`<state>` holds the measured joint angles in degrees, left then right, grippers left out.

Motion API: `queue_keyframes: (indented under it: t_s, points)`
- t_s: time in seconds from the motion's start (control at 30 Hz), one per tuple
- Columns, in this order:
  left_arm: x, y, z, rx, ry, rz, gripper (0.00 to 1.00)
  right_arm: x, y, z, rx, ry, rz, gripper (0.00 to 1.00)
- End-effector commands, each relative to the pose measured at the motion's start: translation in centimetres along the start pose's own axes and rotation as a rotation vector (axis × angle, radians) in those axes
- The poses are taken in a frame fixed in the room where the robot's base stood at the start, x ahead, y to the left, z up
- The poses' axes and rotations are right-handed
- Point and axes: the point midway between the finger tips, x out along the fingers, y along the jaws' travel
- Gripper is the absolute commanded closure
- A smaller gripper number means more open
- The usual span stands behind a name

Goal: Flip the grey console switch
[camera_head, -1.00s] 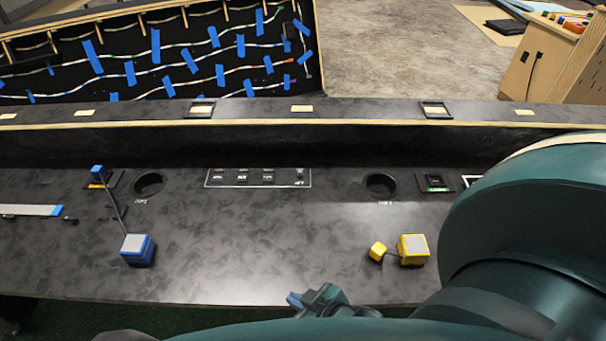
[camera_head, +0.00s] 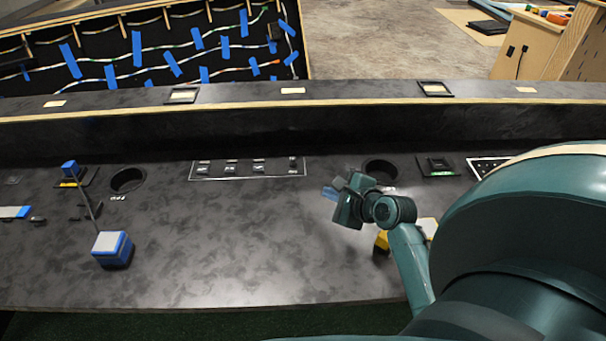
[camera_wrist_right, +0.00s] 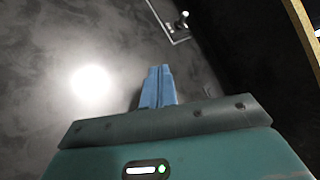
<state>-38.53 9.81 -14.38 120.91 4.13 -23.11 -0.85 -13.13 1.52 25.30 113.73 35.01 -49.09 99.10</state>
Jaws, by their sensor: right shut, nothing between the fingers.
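A white-outlined switch panel (camera_head: 225,176) lies on the dark console with several small switches. A small dark grey toggle (camera_head: 293,164) stands at its right end; I cannot tell its position. The panel corner and a small light-tipped toggle (camera_wrist_right: 183,17) show in the right wrist view, ahead of the fingers. My right gripper (camera_head: 330,192) is above the console, to the right of and nearer than the panel, apart from it. Its blue fingers (camera_wrist_right: 159,75) are shut together and empty. My left gripper is not in view.
A blue box (camera_head: 112,246) with a rod to a smaller blue cube (camera_head: 70,168) stands left. A yellow box (camera_head: 428,228) is partly hidden behind my right arm. Round holes (camera_head: 127,181) open in the console. A raised ledge (camera_head: 240,125) runs behind. The middle console surface is clear.

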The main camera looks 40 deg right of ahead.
Motion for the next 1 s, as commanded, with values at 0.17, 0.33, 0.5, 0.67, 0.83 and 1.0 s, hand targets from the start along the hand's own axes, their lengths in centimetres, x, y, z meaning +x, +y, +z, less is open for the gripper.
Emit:
queue_keyframes:
  t_s: [0.17, 0.33, 0.5, 0.67, 0.83, 1.0]
  points:
    - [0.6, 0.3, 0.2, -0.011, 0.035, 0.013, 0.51, 0.1, -2.0, -1.0, 0.351, -0.048, -0.028, 1.00]
    - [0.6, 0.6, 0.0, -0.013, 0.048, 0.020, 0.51, -0.1, -2.9, -1.1, 0.500, -0.074, -0.032, 1.00]
    - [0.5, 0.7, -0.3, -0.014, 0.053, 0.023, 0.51, -0.2, -3.1, -1.1, 0.521, -0.076, -0.032, 1.00]
    - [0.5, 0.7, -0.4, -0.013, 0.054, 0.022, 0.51, -0.2, -3.1, -1.1, 0.518, -0.076, -0.032, 1.00]
    - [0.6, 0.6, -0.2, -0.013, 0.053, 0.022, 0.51, 0.6, -3.0, -1.1, 0.518, -0.076, -0.031, 1.00]
    - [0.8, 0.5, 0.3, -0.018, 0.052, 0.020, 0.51, 3.3, -3.2, -0.9, 0.517, -0.077, -0.031, 1.00]
